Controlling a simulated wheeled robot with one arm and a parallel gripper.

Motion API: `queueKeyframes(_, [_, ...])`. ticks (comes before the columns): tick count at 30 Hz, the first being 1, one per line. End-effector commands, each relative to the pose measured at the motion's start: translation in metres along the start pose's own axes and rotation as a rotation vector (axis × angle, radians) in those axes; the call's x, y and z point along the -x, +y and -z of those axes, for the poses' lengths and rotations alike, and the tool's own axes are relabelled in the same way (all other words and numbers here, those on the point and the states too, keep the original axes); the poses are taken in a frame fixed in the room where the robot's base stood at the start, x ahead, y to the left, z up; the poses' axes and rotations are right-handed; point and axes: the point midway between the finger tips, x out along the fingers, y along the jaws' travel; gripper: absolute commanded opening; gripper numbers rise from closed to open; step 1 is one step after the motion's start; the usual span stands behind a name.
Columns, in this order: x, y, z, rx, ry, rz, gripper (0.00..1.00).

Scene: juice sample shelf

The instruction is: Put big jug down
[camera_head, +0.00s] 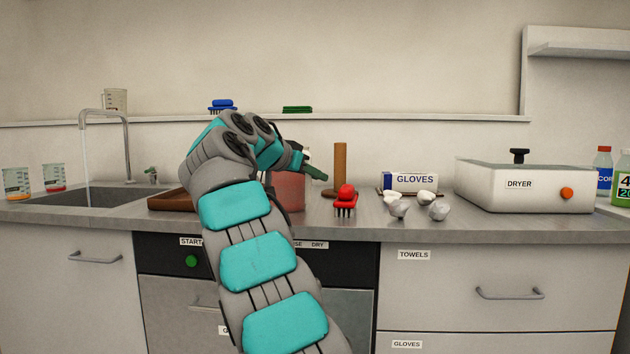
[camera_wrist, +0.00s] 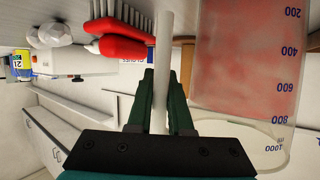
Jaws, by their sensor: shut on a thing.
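The big jug (camera_head: 289,190) is a clear vessel with a reddish tint, standing upright at the counter, partly hidden behind my arm. In the wrist view the jug (camera_wrist: 240,70) fills the right side, with blue volume marks up to 1000, and the picture is turned upside down. My gripper (camera_wrist: 164,85) is shut on its pale upright handle (camera_wrist: 165,40), with one dark green finger on each side. In the head view my gripper (camera_head: 314,173) is at the jug's right side. The jug's base is close to the countertop; I cannot tell whether it touches.
A red brush (camera_head: 345,201) and wooden cylinder (camera_head: 340,168) stand close to the jug's right. Further right are crumpled white pieces (camera_head: 398,208), a gloves box (camera_head: 411,182) and the dryer (camera_head: 525,187). A brown board (camera_head: 169,201) and running sink (camera_head: 85,196) are left.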

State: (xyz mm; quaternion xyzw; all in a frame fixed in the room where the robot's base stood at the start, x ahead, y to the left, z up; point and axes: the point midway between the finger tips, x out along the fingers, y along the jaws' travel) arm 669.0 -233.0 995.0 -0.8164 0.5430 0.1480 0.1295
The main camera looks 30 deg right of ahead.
Motion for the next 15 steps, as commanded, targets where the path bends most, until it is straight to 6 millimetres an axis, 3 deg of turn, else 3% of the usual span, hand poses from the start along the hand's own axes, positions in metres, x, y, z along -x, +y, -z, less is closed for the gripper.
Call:
queueKeyframes(12, [-0.0002,0.0006,-0.0018,-0.004,0.003,0.002,0.00])
queueKeyframes(13, [-0.0001,0.0003,-0.0013,-0.002,0.002,0.002,0.22])
queueKeyframes(15, [0.0000,0.0004,-0.0012,-0.002,0.002,0.002,0.29])
